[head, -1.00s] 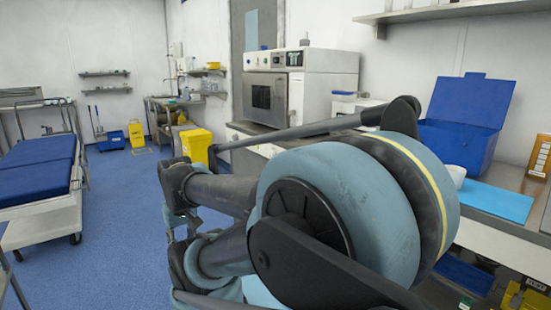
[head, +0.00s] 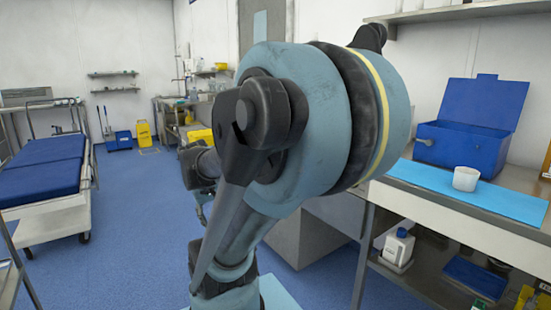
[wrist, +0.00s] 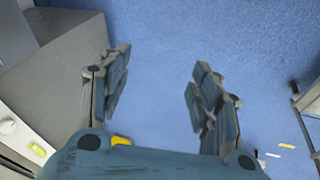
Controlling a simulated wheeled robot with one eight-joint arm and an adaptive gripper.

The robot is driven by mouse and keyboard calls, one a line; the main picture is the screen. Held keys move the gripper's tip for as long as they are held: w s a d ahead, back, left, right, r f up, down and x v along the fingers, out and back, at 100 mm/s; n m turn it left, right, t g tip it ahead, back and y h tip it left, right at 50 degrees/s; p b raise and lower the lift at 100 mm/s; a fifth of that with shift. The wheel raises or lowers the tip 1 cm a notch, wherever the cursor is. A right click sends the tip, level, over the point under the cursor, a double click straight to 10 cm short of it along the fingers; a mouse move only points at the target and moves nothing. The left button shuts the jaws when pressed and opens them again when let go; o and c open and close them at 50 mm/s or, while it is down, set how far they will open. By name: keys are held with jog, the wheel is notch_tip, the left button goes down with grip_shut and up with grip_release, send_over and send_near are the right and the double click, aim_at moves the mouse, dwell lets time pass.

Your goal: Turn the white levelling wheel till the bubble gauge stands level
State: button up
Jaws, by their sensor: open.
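In the wrist view my gripper (wrist: 158,78) is open, its two fingers apart with nothing but blue floor between them. At the left edge of that view a round white knob, which looks like the levelling wheel (wrist: 8,127), sits on a pale panel, partly cut off by the frame. Beside it is a small yellow-green vial that looks like the bubble gauge (wrist: 38,149). Both lie left of the gripper and apart from it. The bubble is too small to read. In the head view my arm fills the middle, and neither wheel nor gauge can be made out.
A grey cabinet block (wrist: 52,82) stands close to the left finger. In the head view, the right bench holds a blue mat (head: 440,183), a white cup (head: 466,178) and an open blue box (head: 462,146). A blue-topped trolley (head: 45,170) stands left, with open floor between.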

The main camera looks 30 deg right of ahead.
jog(key=w+d+r+m+t+h, duration=0.15)
jog(key=w+d+h, duration=0.55)
jog(key=w+d, duration=0.8)
jog(key=w+d+r+m+h, duration=0.2)
jog(key=w+d+h, duration=0.6)
jog(key=w+d, duration=0.65)
jog(key=w+x, duration=0.2)
jog(key=x, duration=1.4)
jog(key=shift+f, duration=0.45)
jog(key=shift+w+a, duration=0.1)
jog(key=c, duration=1.1)
